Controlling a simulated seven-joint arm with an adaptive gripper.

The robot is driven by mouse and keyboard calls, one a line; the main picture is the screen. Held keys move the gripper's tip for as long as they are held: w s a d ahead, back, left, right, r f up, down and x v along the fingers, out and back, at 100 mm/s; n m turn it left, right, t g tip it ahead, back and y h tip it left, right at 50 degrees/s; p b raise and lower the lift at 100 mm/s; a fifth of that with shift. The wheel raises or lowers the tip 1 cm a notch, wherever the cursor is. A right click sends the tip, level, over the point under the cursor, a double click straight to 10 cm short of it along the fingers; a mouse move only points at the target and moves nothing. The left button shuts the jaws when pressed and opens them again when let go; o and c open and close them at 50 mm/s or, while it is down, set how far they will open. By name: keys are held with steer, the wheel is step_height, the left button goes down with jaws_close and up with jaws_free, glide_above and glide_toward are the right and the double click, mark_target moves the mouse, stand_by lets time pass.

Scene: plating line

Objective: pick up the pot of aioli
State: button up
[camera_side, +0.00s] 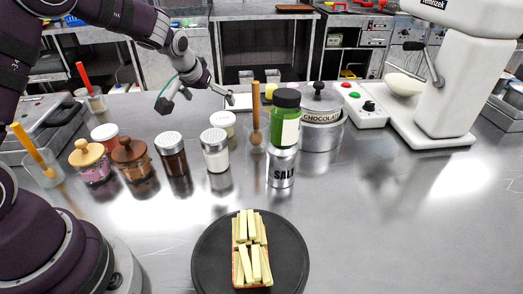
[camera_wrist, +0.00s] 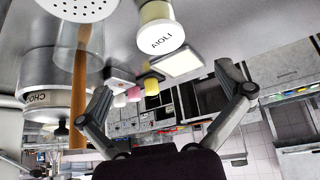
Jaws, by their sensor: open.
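The pot of aioli (camera_side: 222,120) is a small cream jar with a pale lid, standing upright on the steel counter behind the white-capped shaker. In the wrist view the aioli pot (camera_wrist: 162,32) shows its name on the white lid, beyond my fingertips. My gripper (camera_side: 198,101) is open and empty, above and behind the pot to its left in the side view. In the wrist view my gripper (camera_wrist: 163,78) has its two fingers spread wide, with nothing between them.
A white-capped shaker (camera_side: 216,158) stands in front of the pot. A glass with a wooden handle (camera_side: 256,105), a green jar (camera_side: 286,120) and the chocolate pot (camera_side: 321,133) stand to the right. A dark shaker (camera_side: 173,163) is at left. A pale tray (camera_wrist: 181,62) lies nearby.

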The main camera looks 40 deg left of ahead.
mark_target(222, 118)
steer(key=x, duration=0.9)
steer(key=shift+w+a+f, duration=0.1)
steer(key=shift+f, duration=0.15)
steer(key=shift+c, duration=0.3)
steer(key=c, duration=1.2)
